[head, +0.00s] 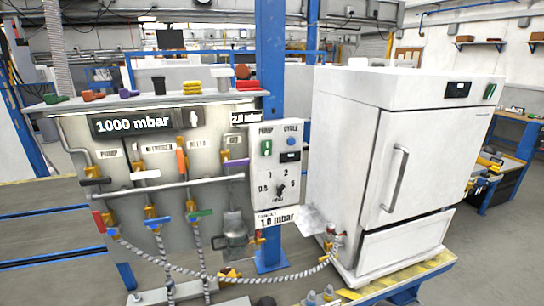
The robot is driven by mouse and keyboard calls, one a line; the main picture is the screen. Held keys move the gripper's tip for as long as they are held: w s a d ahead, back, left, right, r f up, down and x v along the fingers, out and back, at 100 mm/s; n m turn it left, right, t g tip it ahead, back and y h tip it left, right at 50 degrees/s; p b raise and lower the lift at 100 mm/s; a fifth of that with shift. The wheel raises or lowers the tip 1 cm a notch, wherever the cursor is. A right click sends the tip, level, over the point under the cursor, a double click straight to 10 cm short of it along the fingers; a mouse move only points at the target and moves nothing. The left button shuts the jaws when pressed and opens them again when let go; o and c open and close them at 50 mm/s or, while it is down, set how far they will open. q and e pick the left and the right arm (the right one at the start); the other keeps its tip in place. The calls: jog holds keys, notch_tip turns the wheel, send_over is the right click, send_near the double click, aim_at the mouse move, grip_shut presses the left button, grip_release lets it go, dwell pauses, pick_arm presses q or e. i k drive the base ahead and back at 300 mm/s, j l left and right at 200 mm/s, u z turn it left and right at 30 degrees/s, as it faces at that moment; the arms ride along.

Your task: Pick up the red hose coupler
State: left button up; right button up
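A small red piece (93,95), which looks like the red hose coupler, lies on the top shelf of the grey panel, towards its left end. A green piece (56,98) of similar shape lies to its left and a purple piece (128,93) to its right. All are small in the picture, so fine shape is hard to tell. Nothing touches the red piece. Neither of my grippers shows in the head view.
The shelf (215,95) also holds a black cup-like part (158,85), yellow stacked parts (192,86) and red stacked parts (247,85). Below are valves, a rail and hanging hoses (200,262). A blue post (270,45) and a white oven (405,165) stand to the right.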

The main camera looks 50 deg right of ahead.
aim_at(331, 233)
jog(key=k+j+z, duration=0.15)
jog(key=z, duration=1.9)
jog(key=u, duration=1.35)
jog(key=z, duration=1.35)
